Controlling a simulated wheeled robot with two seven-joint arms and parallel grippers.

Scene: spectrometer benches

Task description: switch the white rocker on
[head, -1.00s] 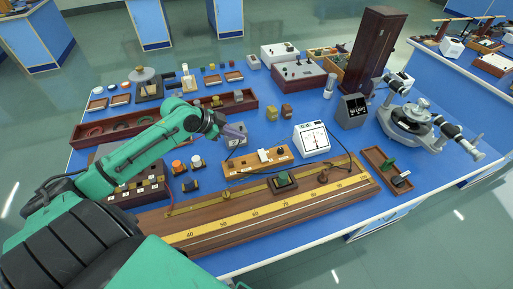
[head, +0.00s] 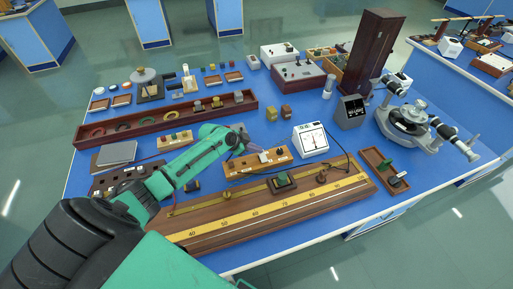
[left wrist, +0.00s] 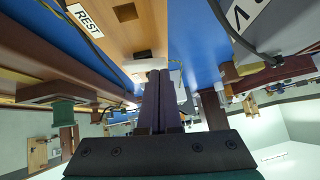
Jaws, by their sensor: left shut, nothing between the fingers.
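The white rocker (head: 264,157) sits on a light wooden board (head: 236,168) in the middle of the bench in the head view. My left gripper (head: 254,147) is shut and empty, with its tips close to the rocker on its left side. In the left wrist view the shut dark fingers (left wrist: 158,76) point at the board (left wrist: 120,35), which bears a "REST" label. A small white piece, perhaps the rocker, shows just beyond the tips (left wrist: 175,65). I cannot tell whether the tips touch it, or which way the rocker is tilted. My right gripper is not in view.
A white meter (head: 310,139) stands right of the board with a dark cable. A long wooden rail with a yellow scale (head: 270,206) lies in front. A dark red tray (head: 150,124) lies behind my arm. Two small brass-coloured blocks (head: 271,114) stand behind the board.

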